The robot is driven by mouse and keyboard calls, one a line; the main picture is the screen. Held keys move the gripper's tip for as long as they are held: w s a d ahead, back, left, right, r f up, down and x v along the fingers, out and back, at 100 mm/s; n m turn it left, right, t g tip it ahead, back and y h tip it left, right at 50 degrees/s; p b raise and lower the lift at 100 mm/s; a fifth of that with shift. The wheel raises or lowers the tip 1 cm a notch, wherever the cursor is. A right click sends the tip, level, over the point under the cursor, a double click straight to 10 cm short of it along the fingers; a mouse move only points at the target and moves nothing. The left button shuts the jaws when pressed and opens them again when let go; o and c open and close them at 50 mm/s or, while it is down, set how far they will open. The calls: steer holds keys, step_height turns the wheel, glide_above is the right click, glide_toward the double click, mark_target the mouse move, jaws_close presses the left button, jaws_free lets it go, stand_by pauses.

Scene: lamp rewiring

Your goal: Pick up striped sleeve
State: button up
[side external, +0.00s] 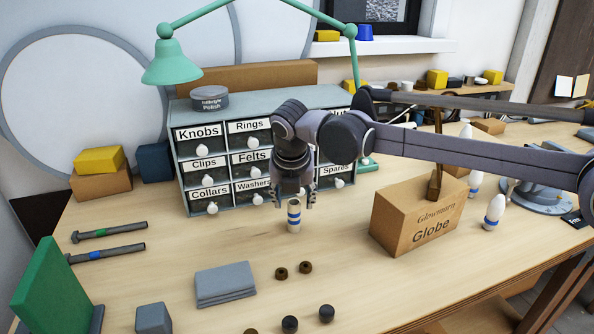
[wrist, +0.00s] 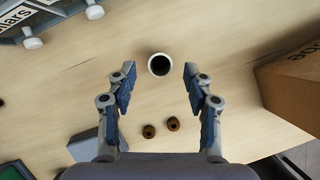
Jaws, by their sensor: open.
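The striped sleeve (side external: 294,216) is a small pale upright tube with a blue band, standing on the bench in front of the drawer cabinet. In the wrist view, I look down into its dark open top (wrist: 160,65). My gripper (side external: 294,200) is above the sleeve, pointing down, with its fingers at about the height of the sleeve's top. In the wrist view, my gripper's two blue-padded fingers (wrist: 160,88) are spread wide, with the sleeve centred between them near the tips. Neither finger appears to touch it.
The labelled drawer cabinet (side external: 255,155) stands close behind the sleeve. The Globe box (side external: 420,215) is to its right. Bench left of the sleeve is clear.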

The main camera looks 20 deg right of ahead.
mark_target(294, 209)
steer(key=x, duration=0.5)
steer(key=c, duration=0.9)
